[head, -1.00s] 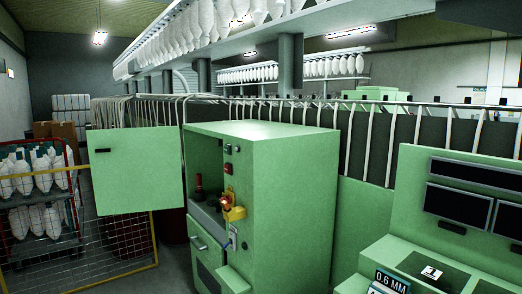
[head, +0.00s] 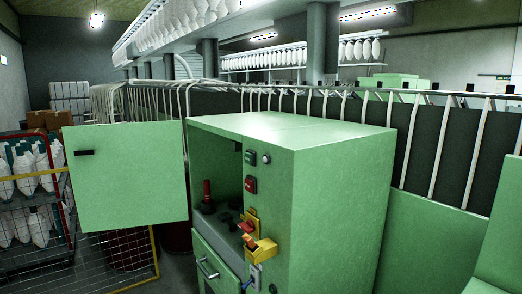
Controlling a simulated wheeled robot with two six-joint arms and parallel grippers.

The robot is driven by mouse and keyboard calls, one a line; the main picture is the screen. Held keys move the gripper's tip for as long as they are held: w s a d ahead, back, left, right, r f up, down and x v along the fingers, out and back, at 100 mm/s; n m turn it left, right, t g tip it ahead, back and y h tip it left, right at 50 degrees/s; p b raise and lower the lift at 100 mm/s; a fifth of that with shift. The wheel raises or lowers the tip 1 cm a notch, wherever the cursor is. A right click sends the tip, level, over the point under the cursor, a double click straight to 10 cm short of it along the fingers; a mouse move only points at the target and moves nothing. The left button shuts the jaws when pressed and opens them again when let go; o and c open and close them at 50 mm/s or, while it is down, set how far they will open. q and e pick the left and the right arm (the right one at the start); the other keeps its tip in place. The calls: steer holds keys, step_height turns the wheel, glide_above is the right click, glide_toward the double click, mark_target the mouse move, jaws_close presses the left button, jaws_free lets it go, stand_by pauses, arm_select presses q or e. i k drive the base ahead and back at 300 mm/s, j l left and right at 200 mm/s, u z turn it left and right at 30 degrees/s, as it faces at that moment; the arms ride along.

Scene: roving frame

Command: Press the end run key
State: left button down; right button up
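A light green cabinet (head: 335,190) stands in the middle with its front to the left. No label is readable, so I cannot tell which, if any, is the end run key. Neither of my grippers is in view.
The cabinet's door (head: 125,175) hangs open to the left. A wire-mesh barrier (head: 120,258) and a red-framed rack (head: 32,200) of white bobbins stand at left. A long spinning machine with pale tubes (head: 439,150) runs behind. A green panel (head: 502,235) edges in at right.

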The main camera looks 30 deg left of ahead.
mark_target(248, 157)
steer(key=i+j, duration=0.35)
steer(key=j, duration=0.3)
steer(key=i+j, duration=0.2)
steer(key=j, duration=0.1)
